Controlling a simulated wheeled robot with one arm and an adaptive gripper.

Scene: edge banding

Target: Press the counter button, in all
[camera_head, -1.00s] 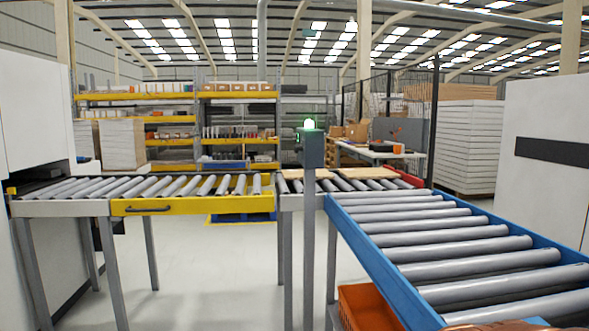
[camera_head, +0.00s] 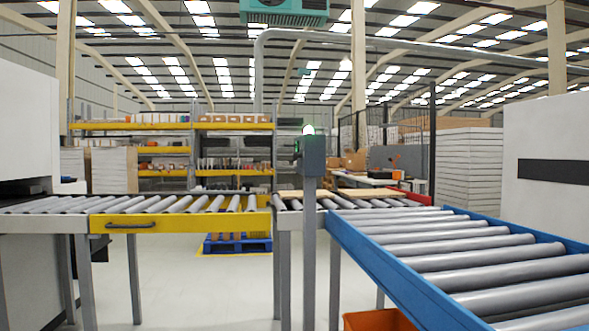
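A grey box (camera_head: 312,157) sits on top of a grey post (camera_head: 309,250) in the middle of the view, with a lit green-white lamp (camera_head: 308,130) on its top. A small green mark shows on the box's left side. I cannot make out which part of it is a counter button. My gripper is not in view.
A roller conveyor with a yellow section (camera_head: 150,221) runs left behind the post. A blue-sided roller conveyor (camera_head: 400,273) comes forward on the right, with an orange bin (camera_head: 378,320) below it. White machines stand at both sides. The floor (camera_head: 200,295) before the post is clear.

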